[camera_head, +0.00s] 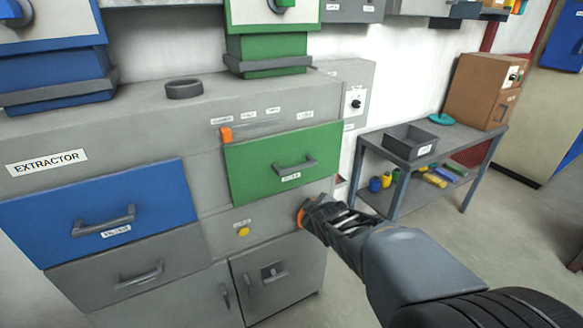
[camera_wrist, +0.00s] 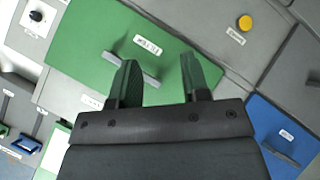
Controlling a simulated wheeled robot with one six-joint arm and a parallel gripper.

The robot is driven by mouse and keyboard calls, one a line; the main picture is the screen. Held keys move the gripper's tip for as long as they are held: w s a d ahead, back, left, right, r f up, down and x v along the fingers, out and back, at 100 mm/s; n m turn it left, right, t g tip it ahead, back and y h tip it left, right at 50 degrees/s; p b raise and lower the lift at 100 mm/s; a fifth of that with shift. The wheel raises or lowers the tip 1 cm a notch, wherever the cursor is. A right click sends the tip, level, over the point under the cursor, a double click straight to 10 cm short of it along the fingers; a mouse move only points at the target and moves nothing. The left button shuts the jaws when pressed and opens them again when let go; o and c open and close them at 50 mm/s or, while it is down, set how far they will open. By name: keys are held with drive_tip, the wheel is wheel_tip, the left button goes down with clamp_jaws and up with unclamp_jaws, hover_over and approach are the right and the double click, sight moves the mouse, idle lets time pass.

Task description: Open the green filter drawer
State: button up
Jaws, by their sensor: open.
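The green drawer (camera_head: 250,165) is in the upper right of the grey extractor cabinet, with a grey bar handle (camera_head: 296,166) on its front. Its front looks in place in the cabinet; I cannot tell whether it stands out a little. My gripper (camera_head: 306,212) is in front of the cabinet, below and right of the handle in the head view. In the wrist view my gripper (camera_wrist: 163,78) is open, fingers apart, facing the green drawer front (camera_wrist: 95,40). The handle (camera_wrist: 135,70) shows partly behind the left finger. Nothing is between the fingers, and I cannot tell the gap to the handle.
An orange slider (camera_head: 226,135) sits above the green drawer's left corner. A blue drawer (camera_head: 100,215) is to the left, and a yellow button (camera_head: 243,231) is below. A side table (camera_head: 440,155) with a grey bin (camera_head: 410,142) stands right. Floor right of the cabinet is open.

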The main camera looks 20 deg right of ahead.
sight(299, 169)
drive_tip(key=w+n+t+y+p, duration=0.1)
drive_tip(key=w+n+t, duration=0.1)
drive_tip(key=w+n, duration=0.2)
drive_tip(key=w+d+r+n+t+y+p, duration=0.1)
drive_tip(key=w+n+t+y+p, duration=0.1)
drive_tip(key=w, duration=0.5)
drive_tip(key=w+d+r+n+t+y+p, duration=0.1)
drive_tip(key=w+n+t, duration=0.2)
drive_tip(key=w+n, duration=0.3)
drive_tip(key=shift+w+d+r+t+y, duration=0.1)
drive_tip(key=shift+w+r+t+y, duration=0.15)
drive_tip(key=shift+w+t+y, duration=0.05)
drive_tip(key=shift+c, duration=0.4)
clamp_jaws()
